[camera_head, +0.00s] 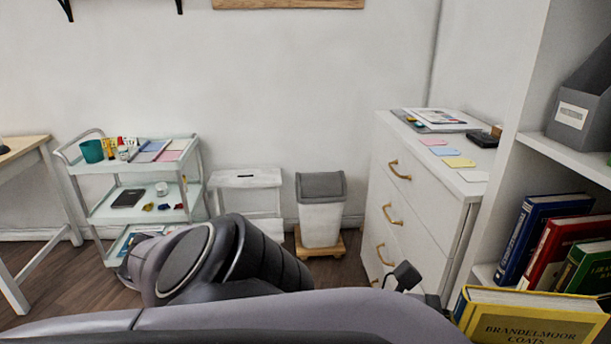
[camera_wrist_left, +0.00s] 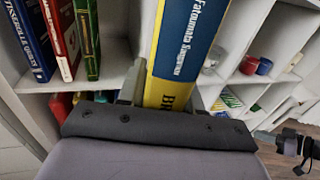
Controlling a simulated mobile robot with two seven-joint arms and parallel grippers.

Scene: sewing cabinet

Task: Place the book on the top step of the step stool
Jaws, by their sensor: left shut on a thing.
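The book is yellow with a blue panel on its spine; its yellow cover (camera_head: 530,318) shows at the lower right of the head view, in front of the shelf. In the left wrist view the book (camera_wrist_left: 182,50) stands between the fingers of my left gripper (camera_wrist_left: 163,88), which is shut on it. My left arm crosses the bottom of the head view, and that gripper's fingers are hidden there. The white step stool (camera_head: 246,180) stands against the back wall, its top step bare and its lower part partly hidden by my arm.
A white drawer cabinet (camera_head: 420,205) with papers on top stands between the stool and the shelf (camera_head: 570,160). Several books stand on the shelf beside the held book. A grey-lidded bin (camera_head: 321,210) is right of the stool, a trolley (camera_head: 100,212) left of it.

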